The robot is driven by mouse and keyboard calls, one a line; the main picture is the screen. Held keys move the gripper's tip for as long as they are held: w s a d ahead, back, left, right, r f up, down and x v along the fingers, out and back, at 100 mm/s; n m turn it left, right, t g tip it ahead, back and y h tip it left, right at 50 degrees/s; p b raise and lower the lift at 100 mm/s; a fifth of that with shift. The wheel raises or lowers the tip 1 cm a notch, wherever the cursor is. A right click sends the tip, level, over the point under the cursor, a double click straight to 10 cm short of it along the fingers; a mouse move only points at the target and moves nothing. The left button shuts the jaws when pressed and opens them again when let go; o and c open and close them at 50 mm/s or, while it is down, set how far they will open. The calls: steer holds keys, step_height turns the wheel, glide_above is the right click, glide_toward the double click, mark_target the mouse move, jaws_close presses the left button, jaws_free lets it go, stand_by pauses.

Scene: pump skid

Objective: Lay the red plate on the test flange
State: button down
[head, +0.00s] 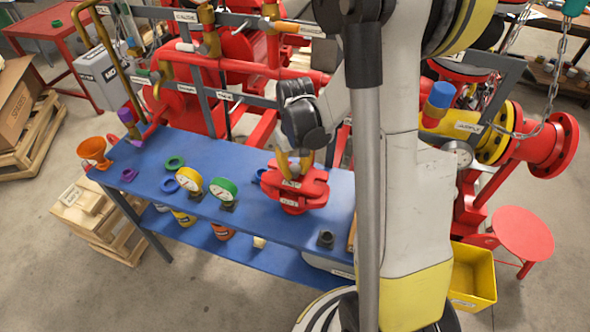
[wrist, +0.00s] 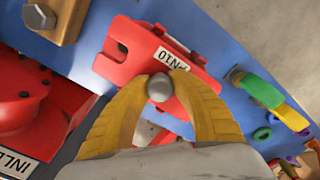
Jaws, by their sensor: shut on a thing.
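The red plate (wrist: 128,65) has a slot in one edge, a white label and a grey round knob (wrist: 159,87). My gripper (wrist: 160,90) has its yellow fingers shut on this knob. In the head view my gripper (head: 293,163) points down at the plate (head: 311,185) over the blue bench. Another red labelled body (head: 291,205) shows directly under the plate; I cannot tell whether they touch or whether this body is the test flange. The plate hides most of it.
The blue bench (head: 235,165) carries a yellow gauge (head: 190,181), a green gauge (head: 222,190) and a green ring (head: 174,162) left of the plate. A dark fitting (head: 326,239) stands at the front. Red pump pipework (head: 245,66) runs behind. A yellow bin (head: 473,275) is at right.

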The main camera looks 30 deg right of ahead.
steer(key=shift+f+b, duration=0.8)
steer(key=shift+f, duration=0.1)
steer(key=c, duration=1.1)
jaws_free()
